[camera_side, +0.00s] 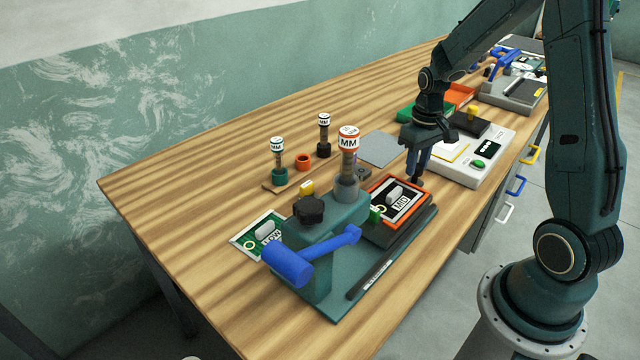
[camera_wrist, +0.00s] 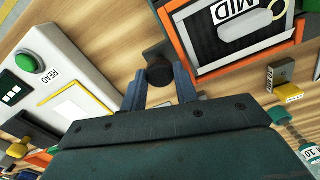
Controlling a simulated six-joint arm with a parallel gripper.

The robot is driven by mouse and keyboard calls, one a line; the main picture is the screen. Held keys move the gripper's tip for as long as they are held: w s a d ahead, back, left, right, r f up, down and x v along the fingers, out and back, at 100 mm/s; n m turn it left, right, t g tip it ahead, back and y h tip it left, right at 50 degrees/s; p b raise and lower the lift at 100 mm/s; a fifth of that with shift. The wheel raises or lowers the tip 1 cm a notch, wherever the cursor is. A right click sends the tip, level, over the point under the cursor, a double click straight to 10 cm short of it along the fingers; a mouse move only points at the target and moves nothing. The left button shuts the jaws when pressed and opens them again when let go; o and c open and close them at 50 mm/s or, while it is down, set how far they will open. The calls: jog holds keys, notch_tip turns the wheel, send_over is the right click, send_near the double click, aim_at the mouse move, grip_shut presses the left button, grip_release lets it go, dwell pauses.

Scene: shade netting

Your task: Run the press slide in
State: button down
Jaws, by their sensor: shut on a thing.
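The press (camera_side: 323,240) is a teal body with a blue lever, a black knob and an upright stamp marked MM with an orange band. Its dark slide (camera_side: 392,237) sits on the base on the side toward my gripper. The slide bears an orange-framed black plate (camera_side: 376,191) with a card marked MID, which lies clear of the press body in the side view. The plate also fills the top right of the wrist view (camera_wrist: 184,47). My gripper (camera_side: 415,181) is shut on the slide's black knob (camera_wrist: 159,74) at its outer end. The fingertips partly hide the knob.
A white reader box (camera_side: 483,165) with a green button stands close beyond my gripper. Spare stamps (camera_side: 279,165) stand behind the press. A green-white card (camera_side: 258,234) lies left of it. A grey pad (camera_side: 380,150) lies behind my gripper.

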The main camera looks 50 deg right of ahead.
aim_at(388, 194)
jog(key=a, duration=1.2)
jog(key=shift+a, duration=0.2)
jog(key=c, duration=1.1)
grip_release()
jog(key=shift+o, duration=0.2)
jog(key=shift+r, duration=0.1)
notch_tip(388, 194, up, 14)
